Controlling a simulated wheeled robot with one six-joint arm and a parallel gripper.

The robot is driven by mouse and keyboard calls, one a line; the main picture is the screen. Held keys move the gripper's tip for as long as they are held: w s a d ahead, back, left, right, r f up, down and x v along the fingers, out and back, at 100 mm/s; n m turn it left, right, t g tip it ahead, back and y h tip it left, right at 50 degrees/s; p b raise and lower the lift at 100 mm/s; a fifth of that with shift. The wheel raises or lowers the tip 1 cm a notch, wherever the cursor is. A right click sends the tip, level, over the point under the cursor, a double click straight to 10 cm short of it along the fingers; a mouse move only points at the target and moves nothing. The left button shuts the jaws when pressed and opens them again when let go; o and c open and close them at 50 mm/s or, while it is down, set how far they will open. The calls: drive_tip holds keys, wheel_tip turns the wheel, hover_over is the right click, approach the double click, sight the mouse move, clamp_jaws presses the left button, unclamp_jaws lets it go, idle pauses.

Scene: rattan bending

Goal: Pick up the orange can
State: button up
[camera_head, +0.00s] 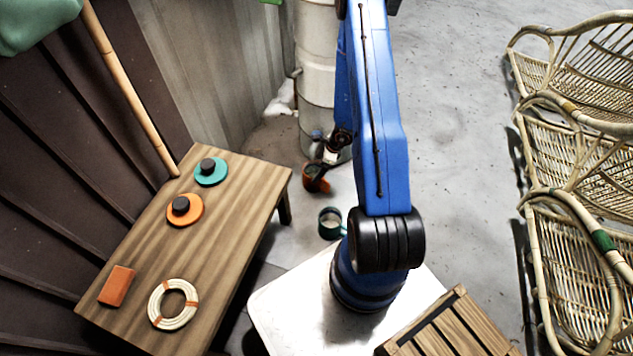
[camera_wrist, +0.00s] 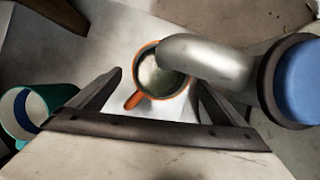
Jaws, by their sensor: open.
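The orange can (camera_head: 314,180) stands on the floor at the foot of a pale drum in the head view. In the wrist view the orange can (camera_wrist: 152,72) is seen from above, with an orange rim, a pale inside and a handle pointing down-left. My gripper (camera_wrist: 159,77) is open and empty. Its dark fingers appear on the left and right of the can in the picture; I cannot tell the height between them. A silver curved pipe (camera_wrist: 210,58) covers the can's right part.
A green can (camera_head: 331,224) stands nearby, also in the wrist view (camera_wrist: 22,112). The pipe ends at a blue part (camera_wrist: 298,78). The drum (camera_head: 317,60) stands behind. A wooden table (camera_head: 215,270) holds discs, a coil and an orange block. Rattan chairs (camera_head: 575,230) stand right.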

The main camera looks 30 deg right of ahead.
sight(316, 169)
drive_tip(key=x, duration=0.3)
drive_tip(key=shift+w+f, duration=0.1)
drive_tip(key=shift+f, duration=0.1)
drive_tip(key=c, duration=2.2)
drive_tip(key=shift+r, duration=0.15)
